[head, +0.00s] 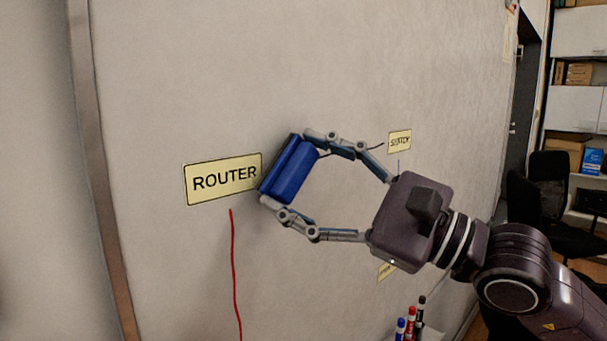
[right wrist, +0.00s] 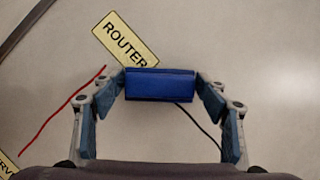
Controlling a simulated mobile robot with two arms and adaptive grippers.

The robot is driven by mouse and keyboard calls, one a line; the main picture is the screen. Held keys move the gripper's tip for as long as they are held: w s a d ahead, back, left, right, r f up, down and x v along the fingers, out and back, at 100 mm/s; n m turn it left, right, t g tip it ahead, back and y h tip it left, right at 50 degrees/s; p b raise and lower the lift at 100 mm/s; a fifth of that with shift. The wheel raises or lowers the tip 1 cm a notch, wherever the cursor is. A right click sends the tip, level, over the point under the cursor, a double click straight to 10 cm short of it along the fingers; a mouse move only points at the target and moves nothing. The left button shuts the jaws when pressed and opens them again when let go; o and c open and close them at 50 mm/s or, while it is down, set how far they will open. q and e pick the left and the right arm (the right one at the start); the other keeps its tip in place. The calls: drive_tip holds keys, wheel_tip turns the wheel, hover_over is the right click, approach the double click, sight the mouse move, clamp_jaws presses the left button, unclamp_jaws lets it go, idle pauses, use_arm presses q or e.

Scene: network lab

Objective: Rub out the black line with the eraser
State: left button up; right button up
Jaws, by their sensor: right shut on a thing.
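The blue eraser (head: 292,172) is held between the fingertips of my right gripper (head: 285,168), its dark face turned to the whiteboard (head: 170,80). It is at or very near the board, just right of the ROUTER label (head: 223,179); I cannot tell if it touches. The black line (head: 374,147) shows as a short piece running toward the SWITCH label (head: 400,142), partly hidden by a finger. In the right wrist view, the eraser (right wrist: 160,84) spans the fingers, and a dark line (right wrist: 200,128) runs from it down to the right. My left gripper is not in view.
A red line (head: 234,270) runs down from below the ROUTER label. A short blue line (head: 398,166) is under the SWITCH label. Another label (head: 386,271) is partly hidden by my gripper. Markers (head: 410,325) stand at the lower edge. A dark chair (head: 555,190) is at right.

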drive_tip(key=shift+w+a, duration=0.4)
drive_tip(key=shift+a, duration=0.05)
